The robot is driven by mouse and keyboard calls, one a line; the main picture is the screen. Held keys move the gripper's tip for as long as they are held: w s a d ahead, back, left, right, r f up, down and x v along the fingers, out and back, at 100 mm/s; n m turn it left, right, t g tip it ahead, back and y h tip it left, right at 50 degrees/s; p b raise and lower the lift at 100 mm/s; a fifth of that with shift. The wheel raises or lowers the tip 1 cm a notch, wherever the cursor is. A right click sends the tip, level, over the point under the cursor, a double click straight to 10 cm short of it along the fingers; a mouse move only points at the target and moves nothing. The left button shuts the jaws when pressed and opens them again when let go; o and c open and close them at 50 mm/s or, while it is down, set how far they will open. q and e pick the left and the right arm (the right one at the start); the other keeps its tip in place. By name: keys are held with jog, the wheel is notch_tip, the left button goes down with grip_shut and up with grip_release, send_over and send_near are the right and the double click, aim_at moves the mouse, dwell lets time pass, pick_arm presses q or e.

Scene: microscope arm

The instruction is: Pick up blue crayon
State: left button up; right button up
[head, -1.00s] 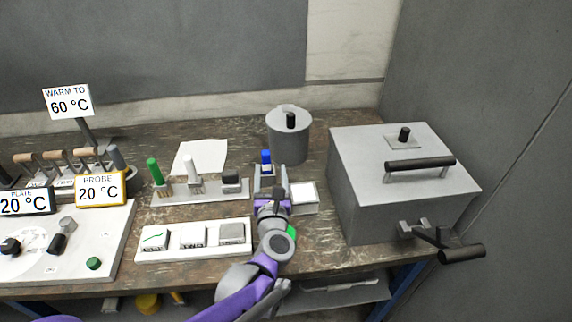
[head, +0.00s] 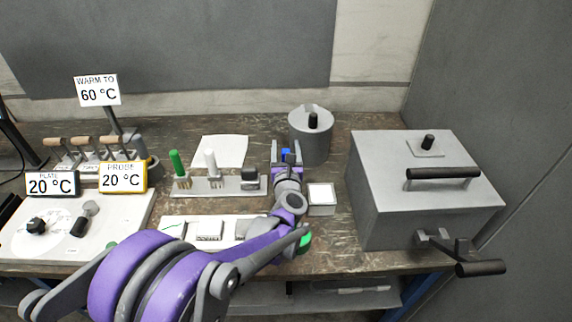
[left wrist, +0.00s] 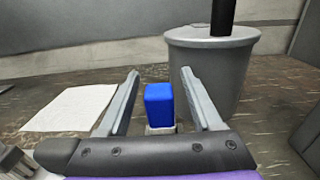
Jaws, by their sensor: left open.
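The blue crayon (left wrist: 159,105) stands upright in the left wrist view, its blue block top between the two fingers of my left gripper (left wrist: 158,98). A gap shows on each side of it, so the fingers are open and apart from it. Its lower part is hidden by the gripper body. In the head view only a bit of the blue crayon (head: 286,154) shows between the fingers of my left gripper (head: 286,150). My right gripper is not in view.
A grey lidded pot (head: 311,140) stands just behind the left gripper. A rack (head: 215,186) with green and white sticks is to the left. A small white-topped box (head: 321,198) and a large grey box (head: 425,200) are to the right. White paper (head: 220,150) lies behind the rack.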

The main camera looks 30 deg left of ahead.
pick_arm(q)
jog(key=shift+c, duration=0.2)
grip_shut()
jog(key=shift+r, duration=0.15)
